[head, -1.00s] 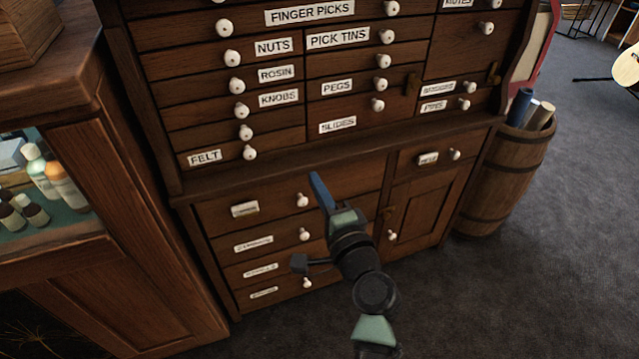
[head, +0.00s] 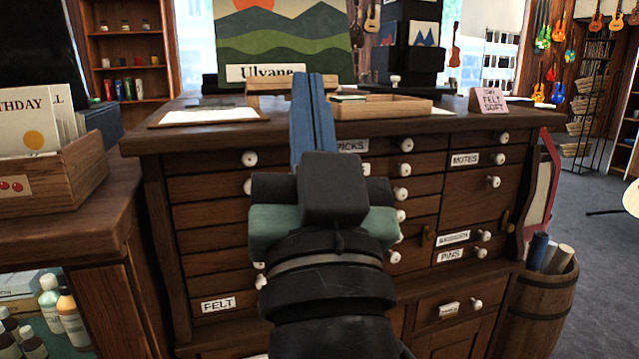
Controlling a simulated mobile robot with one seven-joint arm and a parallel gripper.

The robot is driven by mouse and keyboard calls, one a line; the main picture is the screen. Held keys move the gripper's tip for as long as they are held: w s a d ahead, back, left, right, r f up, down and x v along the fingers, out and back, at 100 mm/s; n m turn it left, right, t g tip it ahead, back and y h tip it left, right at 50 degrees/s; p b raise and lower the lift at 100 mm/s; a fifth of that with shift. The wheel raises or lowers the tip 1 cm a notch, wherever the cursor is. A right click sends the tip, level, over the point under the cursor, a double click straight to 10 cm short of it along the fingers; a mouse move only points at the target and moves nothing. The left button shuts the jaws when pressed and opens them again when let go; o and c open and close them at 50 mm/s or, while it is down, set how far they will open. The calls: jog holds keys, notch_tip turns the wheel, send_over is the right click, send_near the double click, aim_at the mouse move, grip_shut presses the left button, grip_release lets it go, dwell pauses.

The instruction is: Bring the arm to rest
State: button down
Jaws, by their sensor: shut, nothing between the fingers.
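My gripper (head: 312,84) is in the middle of the head view, its blue fingers together and pointing up and away from me. Nothing is between the fingers. The fingertips show in front of the top edge of the wooden drawer cabinet (head: 215,215); I cannot tell how far apart they are. My wrist and forearm come up from the bottom of the picture and hide the middle drawers and several labels. The visible drawers look shut.
On the cabinet top stand a wooden tray (head: 385,107), a pink sign (head: 489,101) and a landscape picture (head: 285,42). A counter with a card box (head: 70,185) is at the left. A barrel (head: 540,305) with rolls stands at the right, beside open carpet.

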jog(key=s+r+t+h+p, duration=0.2)
jog(key=s+r+h, duration=0.1)
jog(key=s+r, duration=0.45)
notch_tip(320, 180, up, 34)
jog(key=p, duration=3.4)
jog(key=shift+w+d+r, duration=0.2)
jog(key=shift+w+d, duration=0.1)
jog(key=shift+d, duration=0.05)
